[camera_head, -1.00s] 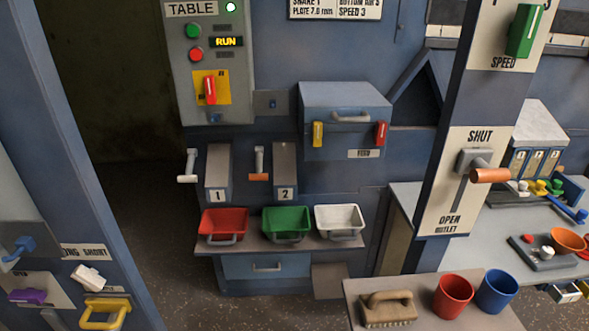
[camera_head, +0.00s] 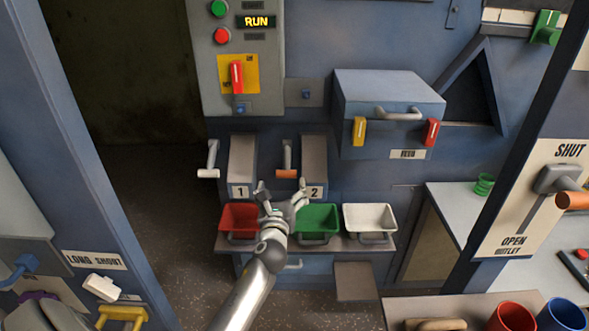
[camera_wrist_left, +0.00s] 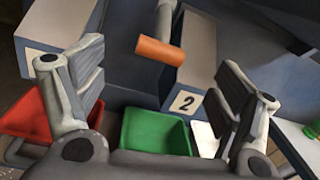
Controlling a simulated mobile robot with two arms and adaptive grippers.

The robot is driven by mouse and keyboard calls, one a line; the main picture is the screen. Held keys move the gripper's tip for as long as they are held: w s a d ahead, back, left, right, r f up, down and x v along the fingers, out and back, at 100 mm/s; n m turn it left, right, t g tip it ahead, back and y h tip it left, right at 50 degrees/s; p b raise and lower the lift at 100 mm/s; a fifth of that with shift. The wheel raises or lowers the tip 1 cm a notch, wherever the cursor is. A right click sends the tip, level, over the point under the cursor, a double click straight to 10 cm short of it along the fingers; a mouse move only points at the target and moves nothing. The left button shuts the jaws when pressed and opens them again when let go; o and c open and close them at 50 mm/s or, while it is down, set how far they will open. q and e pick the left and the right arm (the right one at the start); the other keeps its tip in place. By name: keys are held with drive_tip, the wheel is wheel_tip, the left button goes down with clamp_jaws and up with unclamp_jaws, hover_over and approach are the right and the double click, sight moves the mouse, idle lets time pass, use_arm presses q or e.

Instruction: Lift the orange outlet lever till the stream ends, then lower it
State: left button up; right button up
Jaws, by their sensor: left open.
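An orange-handled lever (camera_head: 287,173) hangs down beside chute 2 (camera_head: 314,165). My left gripper (camera_head: 282,192) is open and empty just below and in front of that handle in the head view. In the left wrist view the orange handle (camera_wrist_left: 160,51) shows between and beyond the spread fingers, apart from them. A second orange-handled lever (camera_head: 573,200) sits on the right panel marked OUTLET, near its SHUT end. The green bin (camera_head: 317,218) stands under chute 2. I see no stream from either chute. My right gripper is not in view.
A white-handled lever (camera_head: 209,172) hangs beside chute 1 (camera_head: 242,163). A red bin (camera_head: 238,216) and a white bin (camera_head: 370,217) flank the green one on a shelf. A blue box (camera_head: 388,105) juts out at upper right. The floor at left is clear.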

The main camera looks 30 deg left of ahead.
sight(285, 175)
use_arm(q)
drive_tip(key=x, duration=0.8)
drive_tip(key=shift+w+a+f+b, duration=0.1)
drive_tip(key=shift+b, duration=0.2)
drive_tip(key=shift+w+a, duration=0.2)
drive_tip(key=shift+w, duration=0.3)
drive_tip(key=shift+c, duration=0.4)
